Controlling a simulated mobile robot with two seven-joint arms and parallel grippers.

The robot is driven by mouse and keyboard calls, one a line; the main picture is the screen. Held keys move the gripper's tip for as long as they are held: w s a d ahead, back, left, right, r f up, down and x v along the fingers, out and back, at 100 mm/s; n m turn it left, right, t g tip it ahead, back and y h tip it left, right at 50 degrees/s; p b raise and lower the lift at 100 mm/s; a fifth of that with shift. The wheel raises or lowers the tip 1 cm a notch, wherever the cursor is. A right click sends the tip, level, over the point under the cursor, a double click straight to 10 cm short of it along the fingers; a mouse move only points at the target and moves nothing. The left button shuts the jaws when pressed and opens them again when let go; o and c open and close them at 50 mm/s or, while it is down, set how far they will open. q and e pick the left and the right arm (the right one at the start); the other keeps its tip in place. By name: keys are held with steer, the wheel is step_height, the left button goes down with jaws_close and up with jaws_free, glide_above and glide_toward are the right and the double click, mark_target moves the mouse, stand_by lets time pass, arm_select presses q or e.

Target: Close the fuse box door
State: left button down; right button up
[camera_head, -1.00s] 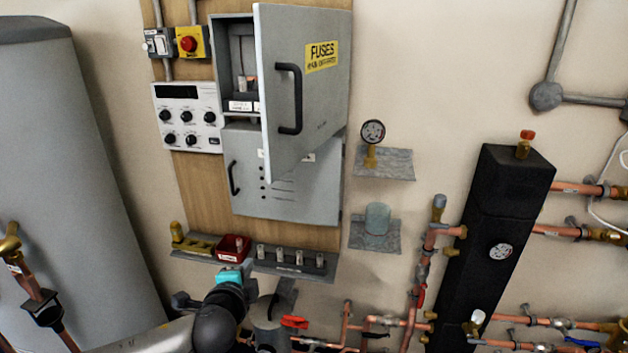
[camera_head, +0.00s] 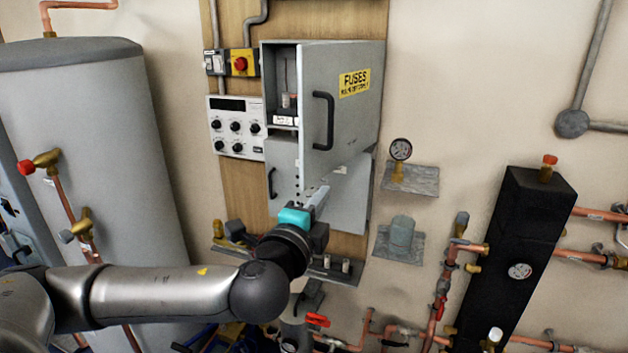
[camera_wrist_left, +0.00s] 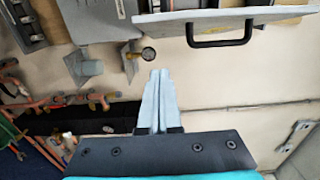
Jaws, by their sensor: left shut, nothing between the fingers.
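The grey fuse box (camera_head: 270,75) hangs on a wooden board, with its door (camera_head: 350,115) standing open toward me. The door carries a yellow FUSES label and a black handle (camera_head: 323,120). My left gripper (camera_head: 319,194) is shut and empty, below the door's lower edge and in front of the lower grey cabinet. In the left wrist view its closed fingers (camera_wrist_left: 160,72) point up the picture. The black handle (camera_wrist_left: 220,43) shows there to their upper right, apart from them. My right gripper is not in view.
A shelf (camera_head: 345,272) with small parts runs below the cabinets, partly behind my left arm. Gauge (camera_head: 400,150) and its bracket stick out to the right. A black column (camera_head: 515,250) and copper pipes stand further right. A grey tank (camera_head: 95,150) is at left.

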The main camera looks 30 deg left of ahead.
mark_target(313, 179)
arm_select(q)
steer(key=shift+w+a+p, duration=0.5)
steer(key=shift+w+a, duration=0.8)
steer(key=shift+w, duration=0.15)
steer(key=shift+w+a+p, duration=0.5)
steer(key=shift+w+a, duration=0.8)
steer(key=shift+w, duration=0.15)
